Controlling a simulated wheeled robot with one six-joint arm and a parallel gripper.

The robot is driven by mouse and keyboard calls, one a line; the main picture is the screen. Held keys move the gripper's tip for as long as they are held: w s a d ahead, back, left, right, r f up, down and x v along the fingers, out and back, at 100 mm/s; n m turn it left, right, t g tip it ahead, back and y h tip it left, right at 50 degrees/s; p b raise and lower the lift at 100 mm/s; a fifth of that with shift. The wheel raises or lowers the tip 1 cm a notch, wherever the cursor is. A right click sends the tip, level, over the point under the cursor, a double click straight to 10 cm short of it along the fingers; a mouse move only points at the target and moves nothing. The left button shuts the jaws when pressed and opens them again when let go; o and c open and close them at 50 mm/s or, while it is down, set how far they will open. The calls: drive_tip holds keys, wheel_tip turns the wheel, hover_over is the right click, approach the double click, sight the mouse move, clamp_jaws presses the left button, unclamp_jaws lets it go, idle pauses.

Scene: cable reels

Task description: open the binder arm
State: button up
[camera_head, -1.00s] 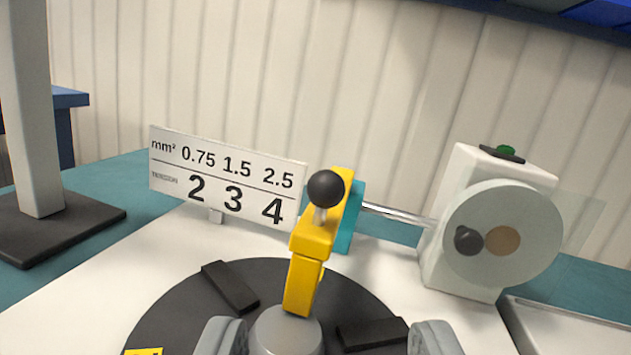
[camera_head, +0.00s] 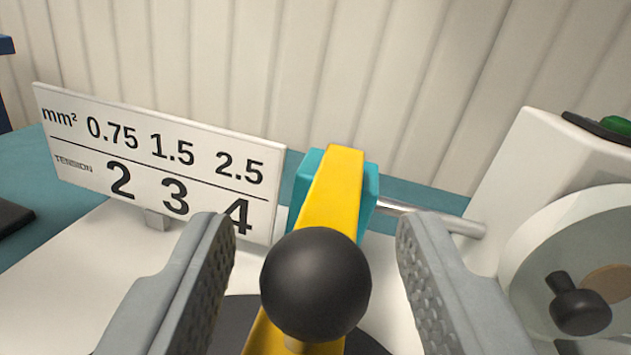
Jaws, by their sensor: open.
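The yellow binder arm (camera_head: 333,200) rises in the middle of the view, with a teal block (camera_head: 303,185) behind its upper end. Its black ball knob (camera_head: 316,284) faces me, low in the centre. My gripper (camera_head: 315,235) is open, with one grey finger on each side of the knob. Gaps show between the knob and both fingers, so it is not held. The lower part of the arm is largely hidden behind the knob.
A tension sign (camera_head: 160,165) stands close behind the left finger. At right is a white machine (camera_head: 535,170) with a pale disc and a black knob (camera_head: 578,305). A metal rod (camera_head: 440,216) runs between the teal block and the machine. A ribbed wall is behind.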

drive_tip(key=shift+w+a, duration=0.15)
drive_tip(key=shift+w, duration=0.4)
clamp_jaws()
drive_tip(key=shift+r, duration=0.15)
